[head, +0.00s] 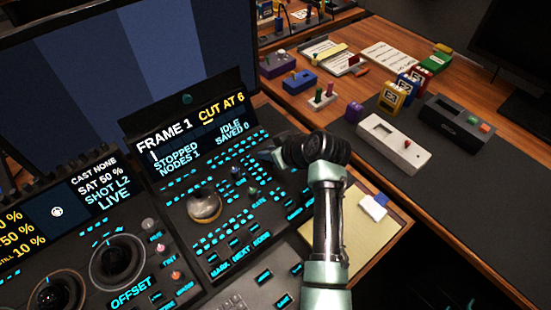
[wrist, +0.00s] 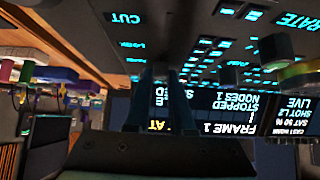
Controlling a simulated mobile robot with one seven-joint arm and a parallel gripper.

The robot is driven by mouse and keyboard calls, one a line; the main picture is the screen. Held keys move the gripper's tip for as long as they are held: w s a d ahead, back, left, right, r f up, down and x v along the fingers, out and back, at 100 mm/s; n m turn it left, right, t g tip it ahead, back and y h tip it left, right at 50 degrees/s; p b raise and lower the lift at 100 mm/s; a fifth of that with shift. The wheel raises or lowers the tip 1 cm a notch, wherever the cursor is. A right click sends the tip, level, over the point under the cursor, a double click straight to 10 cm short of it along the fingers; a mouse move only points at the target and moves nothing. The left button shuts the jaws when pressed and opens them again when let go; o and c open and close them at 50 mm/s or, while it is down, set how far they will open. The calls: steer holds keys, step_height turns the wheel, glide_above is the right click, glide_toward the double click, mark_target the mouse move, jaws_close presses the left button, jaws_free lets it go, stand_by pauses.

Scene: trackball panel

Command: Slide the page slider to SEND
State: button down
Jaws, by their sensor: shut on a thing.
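My gripper (head: 268,156) reaches over the upper right part of the black control panel (head: 176,196) in the head view. Its fingers show dark in the wrist view (wrist: 160,105), pointing at the panel. It is shut on a small part at the panel, which looks to be the page slider's knob; the fingers hide most of it. No SEND label is readable, so I cannot tell the slider's position. The panel screen (head: 192,135) reads FRAME 1, STOPPED, NODES 1, CUT AT 6, IDLE, SAVED 0.
A silver trackball (head: 204,206) and small knobs (head: 253,191) stand up from the panel left of my arm. A second panel with dials (head: 117,262) lies further left. A white slotted box (head: 394,142) and several small coloured items sit on the right desk.

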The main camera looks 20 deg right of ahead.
steer(key=shift+w+r, duration=0.1)
steer(key=c, duration=0.8)
jaws_free()
steer(key=shift+o, duration=0.2)
steer(key=p+v, duration=0.1)
steer(key=v, duration=1.1)
steer(key=shift+s+r+p, duration=0.25)
steer(key=shift+s+p, duration=0.05)
steer(key=shift+s, duration=0.05)
steer(key=shift+d, duration=0.1)
